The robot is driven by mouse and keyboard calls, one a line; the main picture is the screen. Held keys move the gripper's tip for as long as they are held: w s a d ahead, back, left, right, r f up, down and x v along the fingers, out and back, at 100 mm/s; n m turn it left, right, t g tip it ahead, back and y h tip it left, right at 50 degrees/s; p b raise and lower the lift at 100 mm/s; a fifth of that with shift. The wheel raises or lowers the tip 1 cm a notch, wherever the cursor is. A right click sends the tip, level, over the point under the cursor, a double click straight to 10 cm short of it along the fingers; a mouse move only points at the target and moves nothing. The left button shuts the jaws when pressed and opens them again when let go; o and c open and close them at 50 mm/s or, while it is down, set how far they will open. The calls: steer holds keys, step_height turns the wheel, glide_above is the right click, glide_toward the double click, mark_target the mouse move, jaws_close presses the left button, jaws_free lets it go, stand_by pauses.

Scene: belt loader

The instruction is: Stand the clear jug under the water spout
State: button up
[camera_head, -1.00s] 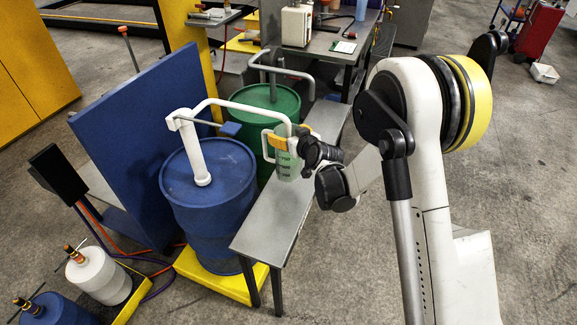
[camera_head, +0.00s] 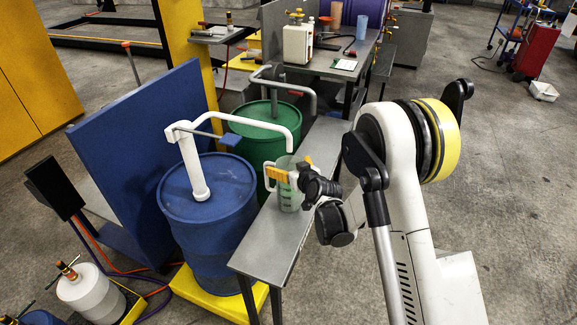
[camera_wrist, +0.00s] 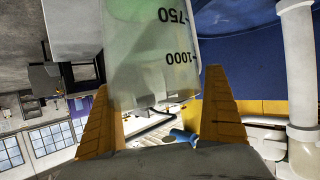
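The clear jug (camera_head: 289,196), greenish with dark measuring marks and a handle on its left, is upright over the grey bench. I cannot tell whether its base touches the bench. My gripper (camera_head: 290,172) has its yellow fingers around the jug's upper part, reaching in from the right. In the wrist view the jug (camera_wrist: 150,55) fills the space between both fingers (camera_wrist: 165,115), with 750 and 1000 marks visible. A white spout pipe (camera_head: 255,112) from the blue drum (camera_head: 207,210) bends down, its tip appearing just above the jug's rim.
The green drum (camera_head: 262,140) with a second, grey pipe (camera_head: 312,100) stands behind. The narrow bench (camera_head: 270,240) is bare at its front end. A blue panel (camera_head: 130,150) is left of the drums. A work table (camera_head: 330,62) stands at the back.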

steer(key=shift+r, duration=0.15)
steer(key=shift+s+d+r, duration=0.15)
steer(key=shift+s+r, duration=0.05)
steer(key=shift+s, duration=0.1)
steer(key=s+d+r+m+g+h, duration=0.1)
steer(key=s+d+r, duration=0.5)
steer(key=s, duration=0.3)
steer(key=s+d+r+m+g+h, duration=0.1)
steer(key=s+d+r+g+h, duration=0.1)
steer(key=s+d+r, duration=0.6)
steer(key=s+d+r+m+g+h, duration=0.1)
steer(key=s+d+r, duration=0.25)
steer(key=s, duration=0.75)
steer(key=s+d+m+g+h, duration=0.1)
steer(key=s+d, duration=0.3)
steer(key=s, duration=0.7)
steer(key=shift+m+h, duration=0.4)
steer(key=shift+m, duration=0.1)
steer(key=shift+w+f, duration=0.1)
